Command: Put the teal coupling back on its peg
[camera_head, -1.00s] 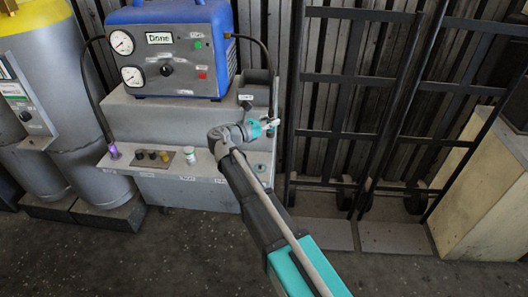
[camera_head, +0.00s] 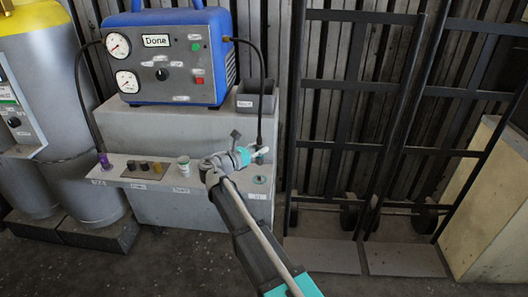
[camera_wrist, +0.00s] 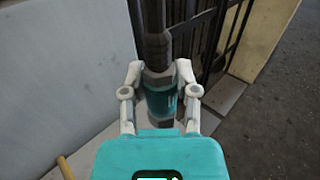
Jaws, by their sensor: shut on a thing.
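The teal coupling (camera_wrist: 160,100) hangs on the end of a black hose and sits between the two pale fingers of my gripper (camera_wrist: 160,95). My gripper is shut on it, one finger on each side. In the head view the coupling (camera_head: 261,157) is small and partly covered by my gripper (camera_head: 261,150).
A blue unit (camera_head: 170,55) with gauges and a "Done" display stands on the grey bench (camera_head: 150,184). A dark bin (camera_head: 257,102) is at the right. Black racks (camera_head: 365,150) stand right.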

